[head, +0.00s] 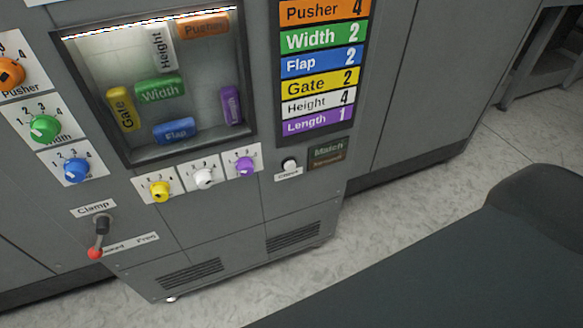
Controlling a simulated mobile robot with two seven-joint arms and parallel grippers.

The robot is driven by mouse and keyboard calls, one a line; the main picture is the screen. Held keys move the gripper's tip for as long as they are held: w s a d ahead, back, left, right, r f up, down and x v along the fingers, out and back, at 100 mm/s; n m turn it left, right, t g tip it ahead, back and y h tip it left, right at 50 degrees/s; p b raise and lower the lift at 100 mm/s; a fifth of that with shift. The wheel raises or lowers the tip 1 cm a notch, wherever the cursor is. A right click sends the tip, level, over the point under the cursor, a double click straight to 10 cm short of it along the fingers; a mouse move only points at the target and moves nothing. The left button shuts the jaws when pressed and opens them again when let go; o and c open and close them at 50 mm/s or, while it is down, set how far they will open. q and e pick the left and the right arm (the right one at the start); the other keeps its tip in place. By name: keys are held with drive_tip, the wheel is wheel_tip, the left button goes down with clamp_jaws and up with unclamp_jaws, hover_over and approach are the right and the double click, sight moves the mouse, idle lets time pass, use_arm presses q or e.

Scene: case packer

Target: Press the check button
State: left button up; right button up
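The check button (289,165) is a small white round knob on the grey machine front, right of the purple dial. A small white label (288,175) sits just under it; its print is too small to read surely. A dark indicator panel (328,152) beside it reads "Match" in dull green above a dull brownish line. Neither of my grippers is in the head view. A large dark smooth shape, likely part of my own body, fills the lower right.
Orange (10,72), green (45,128), blue (76,169), yellow (160,190), white (204,177) and purple (245,167) dials surround a window (185,120) with labelled blocks. A settings board (322,65) hangs above the button. A red-tipped clamp lever (99,238) protrudes lower left.

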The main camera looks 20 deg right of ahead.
drive_tip(key=shift+d, duration=0.1)
clamp_jaws()
drive_tip(key=shift+a, duration=0.2)
idle(0.4)
drive_tip(key=shift+d, duration=0.15)
idle(0.6)
